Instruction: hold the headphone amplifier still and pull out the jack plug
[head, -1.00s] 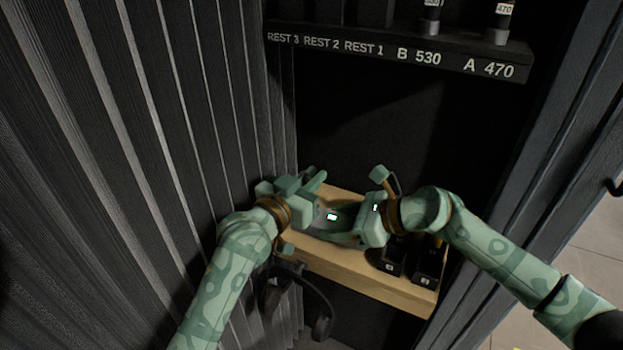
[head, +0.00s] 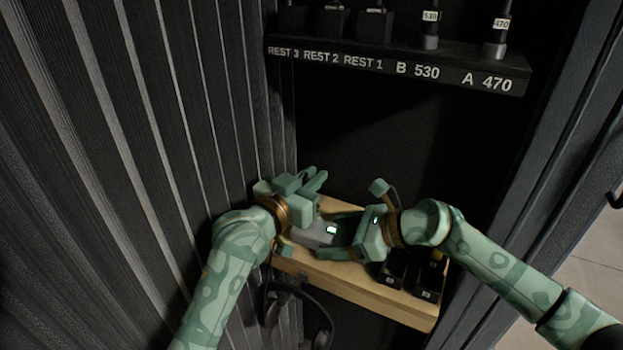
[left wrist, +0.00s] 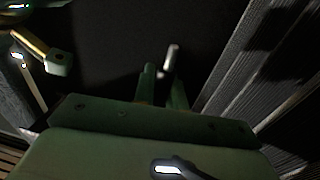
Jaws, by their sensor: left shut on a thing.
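The headphone amplifier (head: 314,234) is a grey box with a lit white display on the wooden shelf in the head view. My right gripper (head: 336,234) has its fingers on either side of it and looks shut on it. My left gripper (head: 316,180) is just beyond the box, up and to the left, its fingers shut. In the left wrist view, a silver piece, apparently the jack plug (left wrist: 172,58), stands out at the left gripper's fingertips (left wrist: 162,85), against dark background. The amplifier's socket and the plug's cable are hidden.
The wooden shelf (head: 372,296) holds black blocks (head: 425,283) at its right. Dark headphones (head: 321,338) hang below its left end. A labelled black rack (head: 450,74) is above. A ribbed wall (head: 110,180) stands close on the left.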

